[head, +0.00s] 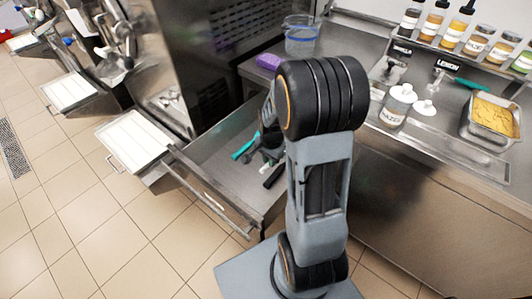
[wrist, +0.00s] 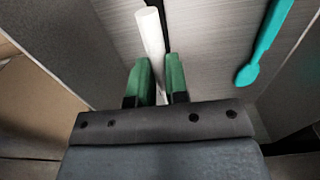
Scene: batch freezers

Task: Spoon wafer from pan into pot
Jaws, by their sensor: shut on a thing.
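My gripper (wrist: 158,85) reaches down into an open steel drawer (head: 215,150). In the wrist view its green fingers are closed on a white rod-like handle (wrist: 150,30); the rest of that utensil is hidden. The metal pan (head: 480,128) with golden-brown crumbs, which look like the wafer (head: 492,117), sits on the counter at the right of the head view, far from my gripper.
A teal utensil (wrist: 268,45) lies in the drawer right of the held handle; a dark-handled item (head: 273,177) lies there too. Bottles and jars (head: 450,35) line the back shelf. A clear container (head: 301,38) and a purple block (head: 268,61) stand behind my arm.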

